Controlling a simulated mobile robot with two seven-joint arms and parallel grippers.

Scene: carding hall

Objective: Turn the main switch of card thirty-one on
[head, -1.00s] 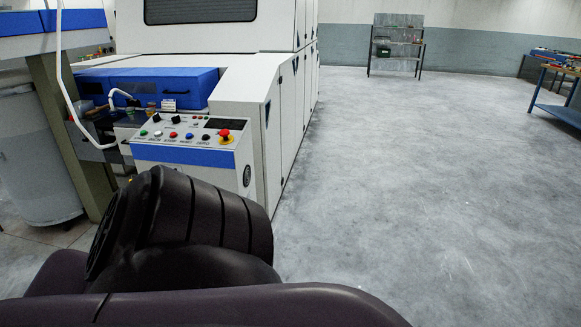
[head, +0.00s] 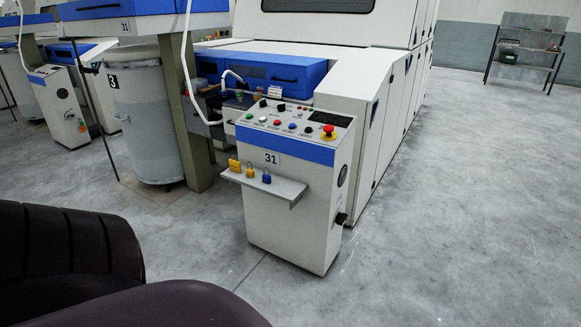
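The control cabinet of card thirty-one (head: 290,225) stands in the middle of the head view, with a "31" label on its front. Its sloped panel (head: 310,135) carries several coloured buttons, black knobs, a dark display and a red emergency stop (head: 328,131) on yellow. On its right side are a dark round fitting (head: 343,176) and, lower, a black knob-like part (head: 341,218). I cannot tell for sure which is the main switch or how it is set. Neither gripper is in view; only dark arm links of mine show at the lower left.
A small shelf (head: 284,193) on the cabinet front holds two yellow padlocks (head: 249,170) and a blue padlock (head: 266,175). The white card machine (head: 370,85) rises behind. A grey can (head: 150,125) and a post stand left. The floor (head: 460,210) is clear on the right.

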